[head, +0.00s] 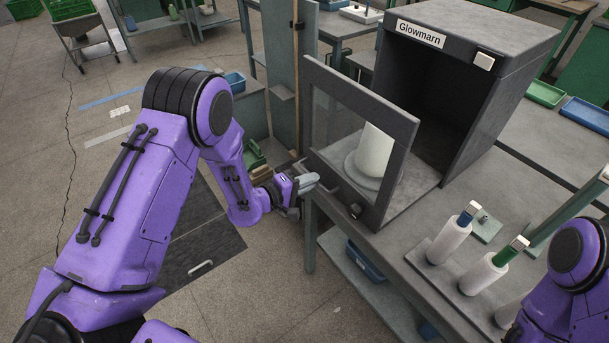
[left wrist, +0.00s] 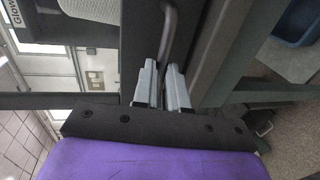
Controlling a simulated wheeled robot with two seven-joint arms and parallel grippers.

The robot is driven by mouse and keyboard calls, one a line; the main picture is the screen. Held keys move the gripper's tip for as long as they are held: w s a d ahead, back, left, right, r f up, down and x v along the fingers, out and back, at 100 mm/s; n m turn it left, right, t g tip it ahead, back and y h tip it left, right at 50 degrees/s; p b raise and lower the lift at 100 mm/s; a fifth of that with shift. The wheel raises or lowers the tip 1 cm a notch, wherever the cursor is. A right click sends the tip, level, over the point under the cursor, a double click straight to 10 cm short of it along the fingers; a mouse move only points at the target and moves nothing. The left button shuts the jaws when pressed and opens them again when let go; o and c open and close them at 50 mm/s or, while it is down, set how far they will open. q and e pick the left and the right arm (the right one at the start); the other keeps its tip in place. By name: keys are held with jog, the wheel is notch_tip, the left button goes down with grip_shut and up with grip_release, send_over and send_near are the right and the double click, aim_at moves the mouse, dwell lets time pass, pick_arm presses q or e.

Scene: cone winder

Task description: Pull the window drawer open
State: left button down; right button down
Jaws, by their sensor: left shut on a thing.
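The window drawer (head: 405,125) stands pulled out from the dark grey Glowmarn box (head: 520,40). Its front is a grey frame with a clear pane, and a white cone (head: 374,150) stands behind it. My left gripper (head: 308,183) is at the lower left of the drawer front. In the left wrist view its two fingers (left wrist: 161,88) are shut on a curved grey bar handle (left wrist: 172,30). The fingers hide part of the handle. My right arm shows at the lower right, but its gripper is out of view.
White spools (head: 449,240) stand on pegs on the bench to the right of the drawer. Green and blue trays (head: 585,115) lie farther right. A blue bin (head: 365,262) sits on the shelf below. Open floor (head: 270,290) lies in front of the bench.

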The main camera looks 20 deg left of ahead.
pick_arm(q)
jog(key=shift+s+a, duration=0.1)
jog(key=c, duration=1.2)
grip_release()
jog(key=shift+o, duration=0.2)
jog(key=b+v, duration=0.2)
jog(key=v, duration=0.8)
jog(key=shift+s, duration=0.25)
jog(key=shift+a, duration=0.15)
